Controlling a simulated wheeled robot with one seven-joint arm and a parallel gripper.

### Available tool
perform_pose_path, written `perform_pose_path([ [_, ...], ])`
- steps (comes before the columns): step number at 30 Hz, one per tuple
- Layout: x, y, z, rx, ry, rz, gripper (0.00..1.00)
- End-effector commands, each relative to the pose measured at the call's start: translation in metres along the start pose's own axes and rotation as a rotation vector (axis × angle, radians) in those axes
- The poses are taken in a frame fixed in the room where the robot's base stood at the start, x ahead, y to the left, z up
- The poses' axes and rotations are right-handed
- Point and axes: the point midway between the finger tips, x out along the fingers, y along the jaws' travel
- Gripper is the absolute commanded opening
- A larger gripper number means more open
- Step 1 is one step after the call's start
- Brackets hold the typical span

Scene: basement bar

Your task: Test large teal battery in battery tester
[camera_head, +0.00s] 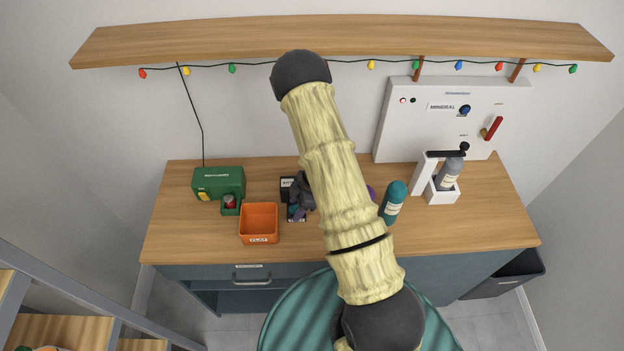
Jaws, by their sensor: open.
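My gripper (301,197) is dark and hangs above the counter, left of my pale forearm. It is open, and its fingers are low over a small dark labelled holder (288,184). Small dark teal and purple shapes show below the fingers; I cannot tell which of them is the large teal battery. A green box (218,181) with a pale label and a yellow sticker stands at the left of the counter, and it may be the battery tester. A small green cup (231,208) in front of it has a red and dark piece in it.
An orange bin (259,238), labelled apparently FLAT, stands just left of my gripper. Right of my forearm stand a teal bottle (393,203), a purple thing mostly hidden, and a white dispenser (415,181) with a grey bottle (449,174). A shelf (190,40) overhangs the back.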

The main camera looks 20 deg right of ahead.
Motion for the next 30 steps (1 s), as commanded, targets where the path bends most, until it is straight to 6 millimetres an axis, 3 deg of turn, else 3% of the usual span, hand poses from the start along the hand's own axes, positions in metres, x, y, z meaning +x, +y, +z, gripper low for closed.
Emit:
perform_pose_path([
  [5,-0.035,0.007,0.001,-0.001,0.000,0.024,0.55],
  [21,-0.141,0.005,0.002,-0.003,0.001,0.033,0.55],
  [25,-0.161,0.004,0.002,-0.004,0.001,0.032,0.55],
  [30,-0.171,0.003,0.002,-0.004,0.001,0.030,0.55],
])
